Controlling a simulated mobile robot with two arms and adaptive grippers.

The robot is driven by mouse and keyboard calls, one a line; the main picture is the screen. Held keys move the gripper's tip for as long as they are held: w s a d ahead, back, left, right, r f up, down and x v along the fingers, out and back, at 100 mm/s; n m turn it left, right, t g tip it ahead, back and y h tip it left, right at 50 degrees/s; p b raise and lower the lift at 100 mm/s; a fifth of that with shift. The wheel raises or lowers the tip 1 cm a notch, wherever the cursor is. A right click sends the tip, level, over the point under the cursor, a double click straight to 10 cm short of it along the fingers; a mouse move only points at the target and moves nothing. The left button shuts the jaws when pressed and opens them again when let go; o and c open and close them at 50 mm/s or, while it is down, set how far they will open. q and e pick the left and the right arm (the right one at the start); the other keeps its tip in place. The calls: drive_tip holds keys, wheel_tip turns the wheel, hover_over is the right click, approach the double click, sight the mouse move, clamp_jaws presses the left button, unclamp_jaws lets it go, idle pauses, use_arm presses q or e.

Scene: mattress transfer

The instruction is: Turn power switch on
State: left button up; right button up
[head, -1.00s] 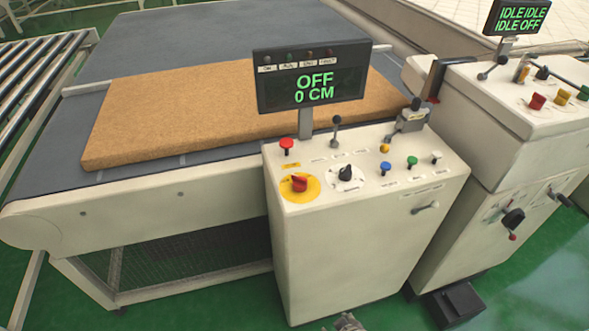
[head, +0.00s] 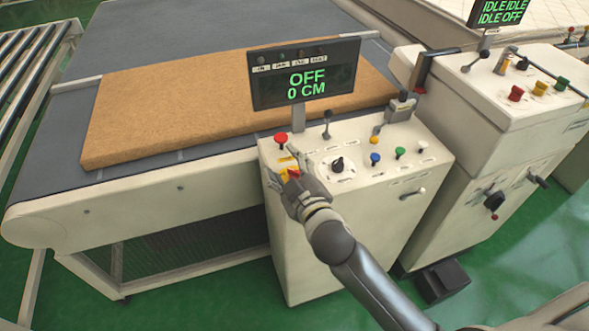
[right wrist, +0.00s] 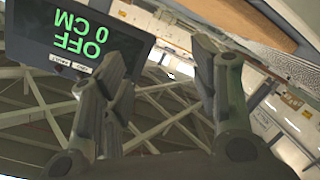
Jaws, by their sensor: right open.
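The control cabinet (head: 350,215) stands in the middle, with its controls on the sloped top. A red rotary switch on a yellow plate (head: 291,173), which looks like the power switch, is at the front left of this top. My right gripper (head: 281,166) is open over it, its fingers around or just above the knob. The gripper hides most of the switch, and I cannot tell if they touch. The display (head: 305,75) reads OFF and 0 CM. In the right wrist view, the open fingers (right wrist: 162,80) show empty and the display (right wrist: 75,38) appears upside down. My left gripper is not in view.
A red mushroom button (head: 281,137) stands just behind the switch, and a black knob (head: 337,164) is to its right. A brown mattress slab (head: 190,105) lies on the grey conveyor (head: 60,205) at left. A second cabinet (head: 480,130) stands at right.

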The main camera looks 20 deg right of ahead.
drive_tip(key=w+a+r+n+t+y, duration=0.2)
drive_tip(key=a+r+n+y, duration=0.9)
drive_tip(key=a+r+n, duration=0.25)
drive_tip(key=s+a+r+n+g+y, duration=0.2)
drive_tip(key=a+n+g+y, duration=0.45)
drive_tip(key=n, duration=0.25)
drive_tip(key=n+g+h, duration=1.2)
drive_tip(key=n+h, duration=0.2)
drive_tip(key=h, duration=0.5)
approach(296, 171)
wheel_tip(296, 171, down, 9)
drive_tip(key=p, duration=0.4)
drive_tip(key=shift+a+f, duration=0.15)
drive_tip(key=shift+a, duration=0.05)
drive_tip(key=shift+f, duration=0.5)
